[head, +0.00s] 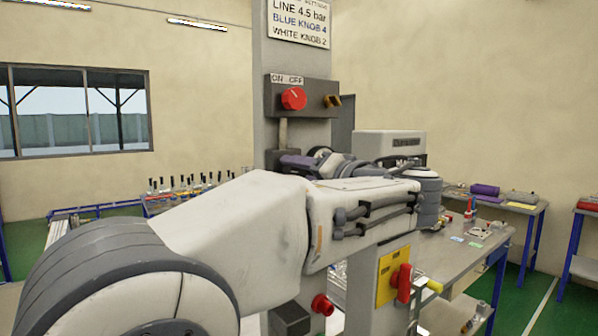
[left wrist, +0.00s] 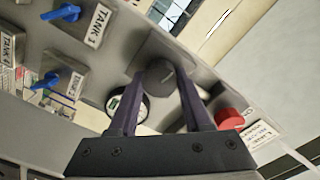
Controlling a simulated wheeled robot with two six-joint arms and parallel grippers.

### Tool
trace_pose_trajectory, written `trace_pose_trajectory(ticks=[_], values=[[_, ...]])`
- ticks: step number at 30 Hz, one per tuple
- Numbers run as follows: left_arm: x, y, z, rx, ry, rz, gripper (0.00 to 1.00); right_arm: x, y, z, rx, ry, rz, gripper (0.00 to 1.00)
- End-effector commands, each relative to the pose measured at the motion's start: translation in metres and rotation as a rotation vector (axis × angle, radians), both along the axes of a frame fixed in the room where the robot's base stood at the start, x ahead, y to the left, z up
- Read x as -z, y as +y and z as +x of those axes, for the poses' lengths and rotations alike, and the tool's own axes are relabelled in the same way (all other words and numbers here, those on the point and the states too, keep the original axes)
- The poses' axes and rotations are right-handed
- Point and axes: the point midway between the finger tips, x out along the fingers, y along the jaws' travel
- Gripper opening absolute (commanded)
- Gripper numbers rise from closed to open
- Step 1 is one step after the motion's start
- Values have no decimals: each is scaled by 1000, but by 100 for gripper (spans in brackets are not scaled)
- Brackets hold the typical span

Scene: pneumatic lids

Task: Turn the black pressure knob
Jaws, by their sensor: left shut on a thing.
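The black pressure knob (left wrist: 160,74) shows in the left wrist view as a round dark knob between my two purple fingers. My left gripper (left wrist: 160,82) is shut on it, one finger on each side. In the head view my left gripper (head: 290,163) is at the grey column, below the ON/OFF box; the black knob cannot be made out there. A round gauge (left wrist: 128,108) with a pale dial sits beside the knob, partly behind the left finger. My right gripper is not in view.
A red ON/OFF knob (head: 293,98) is on the column above my left gripper. A sign (head: 299,20) reads line 4.5 bar, blue knob 4, white knob 2. Blue valve handles (left wrist: 64,13) by tank labels are at left in the wrist view. A workbench (head: 482,245) stands right.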

Motion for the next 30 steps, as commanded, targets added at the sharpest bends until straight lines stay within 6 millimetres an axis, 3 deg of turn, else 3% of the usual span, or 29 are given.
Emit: trace_pose_trajectory(ticks=[30], values=[[2, -1, 0, 2, 421, 578, 0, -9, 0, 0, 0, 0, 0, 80]])
